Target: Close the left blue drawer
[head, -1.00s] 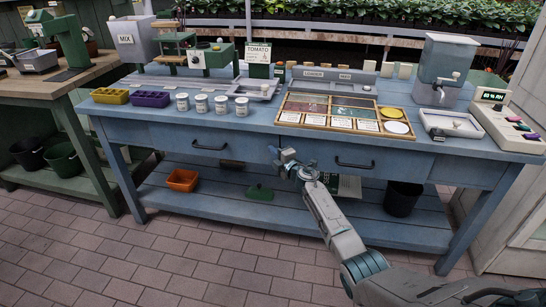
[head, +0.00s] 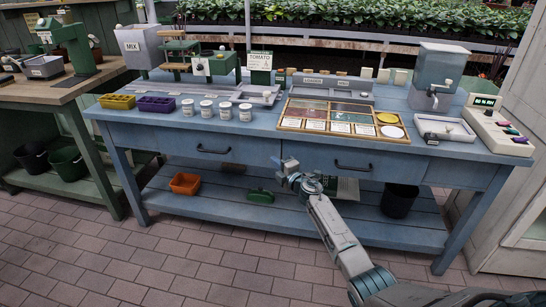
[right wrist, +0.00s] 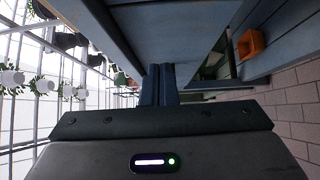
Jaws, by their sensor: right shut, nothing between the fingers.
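The left blue drawer (head: 190,141) is in the front of the blue workbench, with a dark bar handle (head: 213,150). It looks nearly flush in the head view; I cannot tell whether a small gap is left. My right gripper (head: 281,167) is shut and empty, near the drawer's right end and to the right of its handle. I cannot tell whether it touches the front. In the right wrist view its dark fingers (right wrist: 160,84) are together beside a long blue bench surface (right wrist: 178,45). My left gripper is not in view.
A right drawer with its own handle (head: 352,167) is beside it. White cans (head: 206,109) and a seed tray (head: 345,117) stand on the bench top. An orange bin (head: 185,184) and a black bucket (head: 399,200) are on the lower shelf. The brick floor in front is clear.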

